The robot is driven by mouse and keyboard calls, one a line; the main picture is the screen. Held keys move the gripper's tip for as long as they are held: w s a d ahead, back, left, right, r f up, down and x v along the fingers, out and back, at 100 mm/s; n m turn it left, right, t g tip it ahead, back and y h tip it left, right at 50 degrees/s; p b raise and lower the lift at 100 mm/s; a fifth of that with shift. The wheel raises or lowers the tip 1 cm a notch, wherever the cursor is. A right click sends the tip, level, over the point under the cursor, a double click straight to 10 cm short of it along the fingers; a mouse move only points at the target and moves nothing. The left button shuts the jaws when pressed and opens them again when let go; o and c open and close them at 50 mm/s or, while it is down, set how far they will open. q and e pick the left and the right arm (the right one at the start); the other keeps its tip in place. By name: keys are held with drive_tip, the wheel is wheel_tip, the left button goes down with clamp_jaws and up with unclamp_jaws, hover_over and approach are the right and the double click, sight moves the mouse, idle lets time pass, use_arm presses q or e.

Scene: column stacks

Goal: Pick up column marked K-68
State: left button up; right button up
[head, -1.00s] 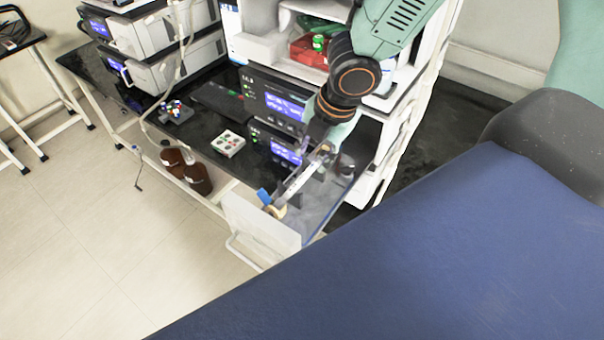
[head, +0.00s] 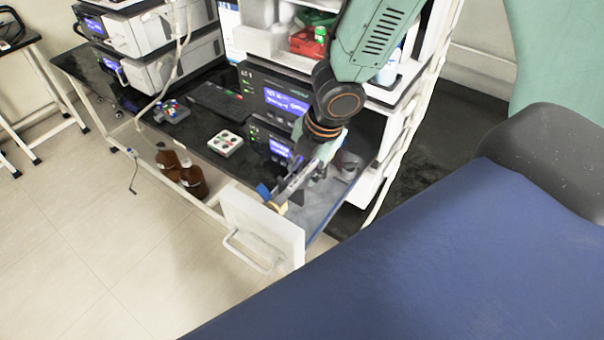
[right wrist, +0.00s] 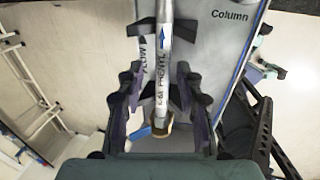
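A silver column (right wrist: 165,29) with a white label lies lengthwise in the middle of the right wrist view. The label shows a blue arrow and reads "-68 PHENYL"; its first character is unclear. My left gripper is out of view.
The bench's black top holds a small button box (head: 225,143) and instruments with lit screens (head: 285,100). Brown bottles (head: 193,180) stand below to the left. A large blue surface (head: 430,260) fills the lower right. Open floor lies at lower left.

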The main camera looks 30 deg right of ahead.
sight(307, 175)
drive_tip(key=shift+s, duration=0.15)
drive_tip(key=c, duration=0.3)
drive_tip(key=shift+d, duration=0.2)
clamp_jaws()
drive_tip(key=shift+a, duration=0.2)
drive_tip(key=shift+d, duration=0.1)
drive_tip(key=shift+r+p, duration=0.75)
drive_tip(key=shift+r, duration=0.05)
wheel_tip(307, 175, up, 4)
drive_tip(key=p, duration=0.3)
drive_tip(key=shift+f, duration=0.1)
drive_tip(key=shift+r, duration=2.3)
